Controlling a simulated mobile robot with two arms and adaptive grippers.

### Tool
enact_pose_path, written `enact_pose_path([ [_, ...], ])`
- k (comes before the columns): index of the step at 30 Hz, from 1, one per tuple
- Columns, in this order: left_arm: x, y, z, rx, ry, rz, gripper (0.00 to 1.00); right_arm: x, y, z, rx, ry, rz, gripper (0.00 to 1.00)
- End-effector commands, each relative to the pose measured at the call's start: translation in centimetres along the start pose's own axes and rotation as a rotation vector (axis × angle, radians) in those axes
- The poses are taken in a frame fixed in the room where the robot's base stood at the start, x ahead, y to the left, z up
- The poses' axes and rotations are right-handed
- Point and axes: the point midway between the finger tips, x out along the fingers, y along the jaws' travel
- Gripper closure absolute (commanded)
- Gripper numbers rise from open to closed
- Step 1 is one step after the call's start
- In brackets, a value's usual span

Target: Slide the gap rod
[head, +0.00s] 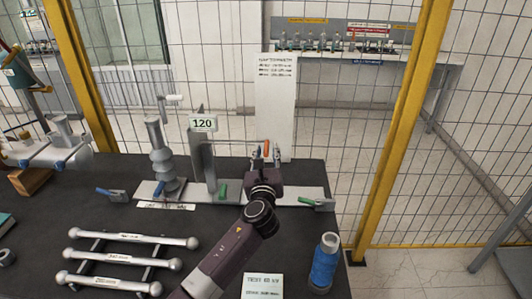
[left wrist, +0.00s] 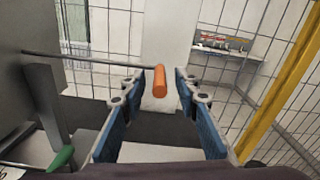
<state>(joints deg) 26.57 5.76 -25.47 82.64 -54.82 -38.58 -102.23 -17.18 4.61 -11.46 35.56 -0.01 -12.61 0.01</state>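The gap rod's orange grip (head: 266,148) shows between the fingertips of my left gripper (head: 265,154) in the head view. In the left wrist view the orange grip (left wrist: 159,80) sits at the end of a thin grey rod (left wrist: 100,60) that runs off to the left. The blue fingers of my left gripper (left wrist: 162,84) stand on either side of the grip, with a visible gap on the right. The gripper looks open and not clamped on it. My right gripper is not in view.
A grey post with a "120" sign (head: 203,124) and a ribbed grey insulator (head: 162,150) stand on a metal base left of my gripper. Several ball-ended rods (head: 120,283) lie on a rack in front. A blue spool (head: 324,262) stands at the right. A white panel (head: 276,85) rises behind.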

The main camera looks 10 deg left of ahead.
Motion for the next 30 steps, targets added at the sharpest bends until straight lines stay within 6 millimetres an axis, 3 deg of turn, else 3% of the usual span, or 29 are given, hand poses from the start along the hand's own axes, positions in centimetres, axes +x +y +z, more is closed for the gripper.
enact_pose_path([
  [7, -0.2, 0.0, 0.0, 0.0, 0.0, 0.0, 0.71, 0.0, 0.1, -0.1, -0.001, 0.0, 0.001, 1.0],
  [11, -1.3, 0.0, -0.1, 0.001, 0.0, 0.0, 0.71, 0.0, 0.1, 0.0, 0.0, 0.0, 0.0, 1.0],
  [24, -9.4, 0.0, -0.1, 0.0, 0.001, 0.0, 0.71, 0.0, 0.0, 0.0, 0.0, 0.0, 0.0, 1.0],
  [30, -11.6, 0.0, 0.0, 0.001, 0.0, 0.0, 0.71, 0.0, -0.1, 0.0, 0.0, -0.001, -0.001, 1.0],
])
